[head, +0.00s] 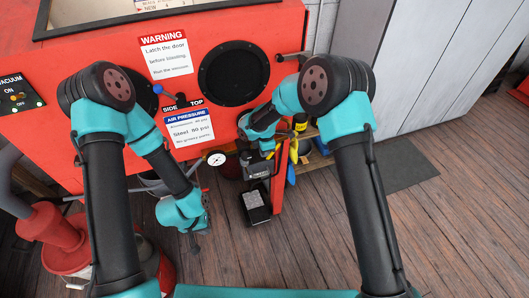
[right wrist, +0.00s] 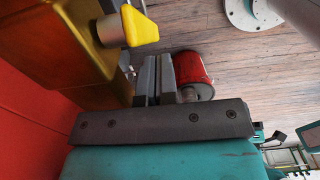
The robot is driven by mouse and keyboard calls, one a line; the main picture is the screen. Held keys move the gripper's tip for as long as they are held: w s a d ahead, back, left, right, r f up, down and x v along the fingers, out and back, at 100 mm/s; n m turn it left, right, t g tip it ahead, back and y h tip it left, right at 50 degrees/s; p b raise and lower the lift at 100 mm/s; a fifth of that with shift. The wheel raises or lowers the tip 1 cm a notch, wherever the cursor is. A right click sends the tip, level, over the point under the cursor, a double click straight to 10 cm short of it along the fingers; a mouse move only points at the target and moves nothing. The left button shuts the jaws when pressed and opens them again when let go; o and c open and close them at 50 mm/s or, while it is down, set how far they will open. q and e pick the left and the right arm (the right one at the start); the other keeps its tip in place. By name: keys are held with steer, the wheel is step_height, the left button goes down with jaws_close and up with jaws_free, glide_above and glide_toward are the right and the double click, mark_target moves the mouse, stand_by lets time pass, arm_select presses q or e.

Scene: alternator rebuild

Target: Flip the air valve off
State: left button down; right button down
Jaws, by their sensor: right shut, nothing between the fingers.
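A yellow handle (right wrist: 139,25), which looks like the air valve's, shows in the right wrist view on a grey stem beside a gold-coloured body (right wrist: 70,45). In that view my right gripper (right wrist: 158,62) is shut and empty, its fingers close together just below and right of the handle, apart from it in the picture. In the head view my right gripper (head: 254,167) is low in front of the red cabinet, and I cannot make out the valve there. My left gripper (head: 194,228) hangs near the floor, its fingers too small to read.
The red cabinet (head: 110,45) fills the back. A blue-knobbed lever (head: 158,89) and a pressure gauge (head: 216,158) are on its front side. A red cylinder (right wrist: 194,72) lies beyond my right fingers. A black tray (head: 257,215) stands below.

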step_height(320, 180, up, 17)
stand_by(0.5)
steer(key=shift+d+f, duration=0.1)
